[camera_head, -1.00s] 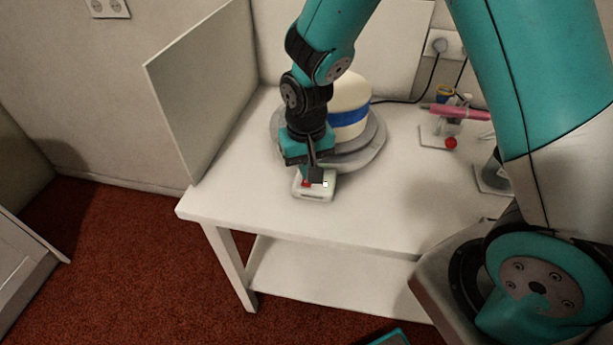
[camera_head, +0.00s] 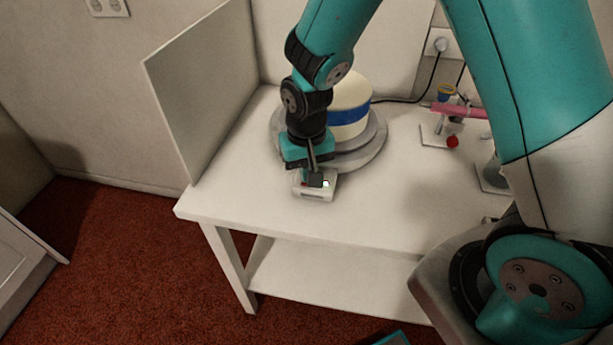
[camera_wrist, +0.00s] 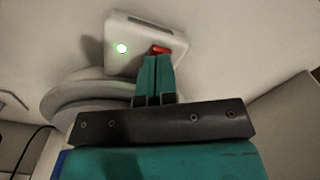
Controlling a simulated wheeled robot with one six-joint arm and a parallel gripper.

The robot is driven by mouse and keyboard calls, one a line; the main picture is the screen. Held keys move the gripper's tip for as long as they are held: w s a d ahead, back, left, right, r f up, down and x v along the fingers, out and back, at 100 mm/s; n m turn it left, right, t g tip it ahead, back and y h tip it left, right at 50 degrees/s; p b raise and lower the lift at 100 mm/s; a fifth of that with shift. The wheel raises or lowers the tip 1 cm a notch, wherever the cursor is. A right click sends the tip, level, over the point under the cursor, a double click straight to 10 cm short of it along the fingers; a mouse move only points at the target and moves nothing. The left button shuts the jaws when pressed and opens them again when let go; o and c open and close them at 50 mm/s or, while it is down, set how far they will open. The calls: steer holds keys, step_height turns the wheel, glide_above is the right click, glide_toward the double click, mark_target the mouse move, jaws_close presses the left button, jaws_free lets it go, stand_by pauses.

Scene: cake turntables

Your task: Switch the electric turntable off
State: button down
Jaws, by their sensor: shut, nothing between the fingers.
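The electric turntable (camera_head: 374,150) is a grey disc on the white table with a white cake with a blue band (camera_head: 350,118) on it. Its white control box (camera_head: 318,195) juts out at the front; it also shows in the wrist view (camera_wrist: 143,32). The box carries a lit green light (camera_wrist: 122,48) and a red switch (camera_wrist: 161,49). My gripper (camera_head: 316,181) is shut and empty over the box. In the wrist view the fingertips (camera_wrist: 157,58) are right at the red switch and partly cover it; I cannot tell whether they touch it.
A white panel (camera_head: 205,90) stands at the table's left side. A pink tool (camera_head: 460,111), a red ball (camera_head: 453,142) and small items stand at the right. A black cable (camera_head: 405,101) runs to the wall socket. The front of the white table (camera_head: 270,220) is clear.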

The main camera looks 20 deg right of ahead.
steer(key=shift+f+b, duration=0.35)
steer(key=shift+f, duration=0.25)
steer(key=shift+r, duration=0.15)
step_height(320, 180, up, 7)
steer(key=p, duration=0.6)
stand_by(0.6)
steer(key=s+a+r+n+y, duration=0.2)
steer(key=s+r+n, duration=0.2)
steer(key=s+r, duration=0.5)
steer(key=s+a+r+n+y, duration=0.2)
steer(key=s+r+n, duration=0.2)
steer(key=s+r, duration=0.5)
step_height(320, 180, up, 2)
steer(key=shift+s+a+r, duration=0.1)
steer(key=shift+s+a, duration=0.2)
steer(key=shift+a, duration=0.05)
